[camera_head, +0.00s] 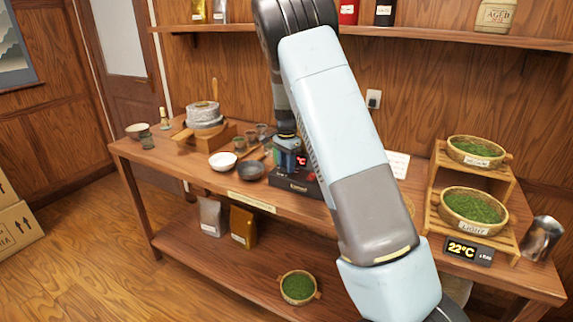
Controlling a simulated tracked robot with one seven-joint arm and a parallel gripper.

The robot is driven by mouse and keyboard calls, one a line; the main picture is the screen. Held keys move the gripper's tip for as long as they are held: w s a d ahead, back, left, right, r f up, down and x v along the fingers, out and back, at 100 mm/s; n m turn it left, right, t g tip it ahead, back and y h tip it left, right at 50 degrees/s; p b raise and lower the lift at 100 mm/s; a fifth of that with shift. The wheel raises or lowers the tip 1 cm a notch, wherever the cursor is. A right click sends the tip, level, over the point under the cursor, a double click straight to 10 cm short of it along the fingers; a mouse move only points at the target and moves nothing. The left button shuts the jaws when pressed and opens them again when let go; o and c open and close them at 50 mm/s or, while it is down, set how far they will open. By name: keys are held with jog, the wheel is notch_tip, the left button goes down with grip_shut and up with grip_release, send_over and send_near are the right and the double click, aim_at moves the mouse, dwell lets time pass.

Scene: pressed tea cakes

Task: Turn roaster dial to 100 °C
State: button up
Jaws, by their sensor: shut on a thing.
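The roaster (306,188) is a dark unit with a small red lit display, standing on the table behind my arm. Its display shows "°C", but the number is hidden or too small to read. My gripper (289,164) points down at the roaster's left side, next to the display. It is shut at the place of the dial. The dial itself is hidden by the gripper, so its setting cannot be seen.
A white bowl (222,161) and a dark bowl (250,170) stand left of the roaster. A black 22°C display (468,251) stands at right, below a wooden rack (432,222) with leaf baskets. A basket (298,287) sits on the lower shelf.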

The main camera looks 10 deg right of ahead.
jog(key=n, duration=0.3)
jog(key=shift+w+r+n, duration=0.1)
jog(key=shift+n, duration=0.3)
jog(key=n, duration=0.3)
jog(key=shift+n, duration=0.4)
jog(key=n, duration=0.3)
jog(key=shift+n, duration=2.1)
jog(key=o, duration=1)
jog(key=shift+o, duration=0.2)
notch_tip(320, 180, up, 14)
jog(key=shift+f, duration=0.2)
